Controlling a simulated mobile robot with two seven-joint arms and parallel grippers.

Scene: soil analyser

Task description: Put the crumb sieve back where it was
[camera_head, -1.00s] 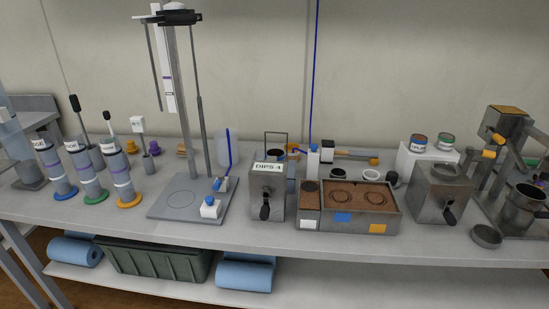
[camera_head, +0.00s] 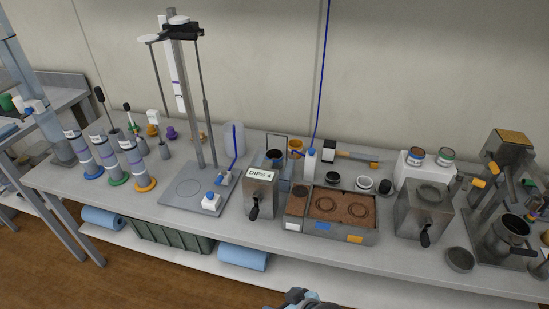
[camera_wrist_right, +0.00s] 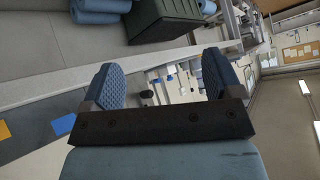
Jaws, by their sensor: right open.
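I cannot tell for sure which thing is the crumb sieve. A shallow round grey dish (camera_head: 460,259) stands on the bench near its front edge at the right, in the head view. Another round grey piece (camera_head: 432,194) sits on top of a grey metal box with a black crank (camera_head: 424,211). My right gripper (camera_wrist_right: 162,80) is open in the right wrist view, with nothing between its two blue padded fingers. A blue-grey part of my arm (camera_head: 300,299) shows at the bottom edge of the head view, in front of the bench. My left gripper is out of view.
A soil tray (camera_head: 285,223) and a box labelled DIPS 4 (camera_head: 260,196) stand mid-bench. A tall stand (camera_head: 186,211) and several cylinders are at the left. A metal pot (camera_head: 507,236) is at far right. A green crate (camera_head: 165,238) lies on the lower shelf.

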